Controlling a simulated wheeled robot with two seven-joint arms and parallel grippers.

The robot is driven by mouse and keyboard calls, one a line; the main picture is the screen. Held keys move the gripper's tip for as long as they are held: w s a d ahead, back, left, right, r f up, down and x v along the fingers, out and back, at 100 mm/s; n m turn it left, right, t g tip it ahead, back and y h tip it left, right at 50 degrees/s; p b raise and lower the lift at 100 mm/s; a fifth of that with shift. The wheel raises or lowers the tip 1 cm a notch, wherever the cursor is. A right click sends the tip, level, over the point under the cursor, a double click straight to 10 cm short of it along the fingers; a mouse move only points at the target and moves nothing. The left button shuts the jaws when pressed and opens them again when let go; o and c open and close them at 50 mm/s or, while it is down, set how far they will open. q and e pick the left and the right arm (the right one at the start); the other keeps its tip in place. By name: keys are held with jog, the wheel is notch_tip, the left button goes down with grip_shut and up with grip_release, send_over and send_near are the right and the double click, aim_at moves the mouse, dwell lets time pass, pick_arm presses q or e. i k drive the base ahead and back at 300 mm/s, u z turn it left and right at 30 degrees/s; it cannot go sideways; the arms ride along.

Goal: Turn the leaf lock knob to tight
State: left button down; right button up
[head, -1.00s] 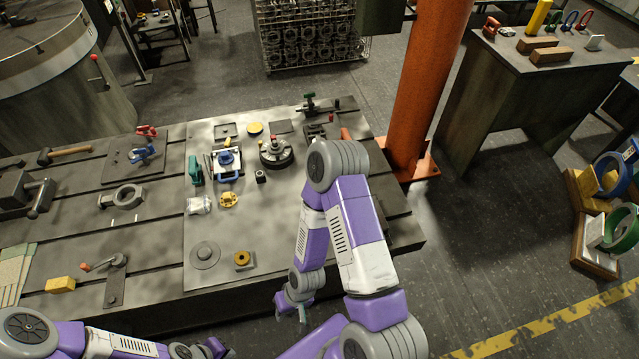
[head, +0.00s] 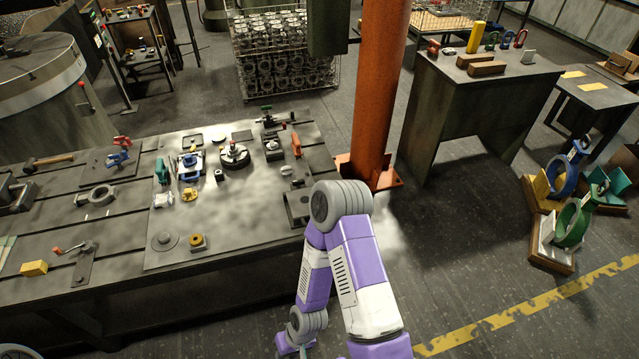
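I cannot tell for certain which part is the leaf lock knob. My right gripper (head: 290,350) hangs in front of the table at the bottom edge, partly cut off, touching none of these. Its fingers are too small and cropped to read. My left gripper is out of view.
An orange column (head: 380,90) rises just beyond the table's right end. A second table (head: 478,100) with blocks and rings stands to the right. Coloured ring castings (head: 570,220) sit on the floor at the far right. The floor at the lower right is clear.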

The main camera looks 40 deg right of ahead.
aim_at(300, 182)
jog(key=z, duration=0.65)
jog(key=i, duration=0.45)
jog(key=z, duration=0.05)
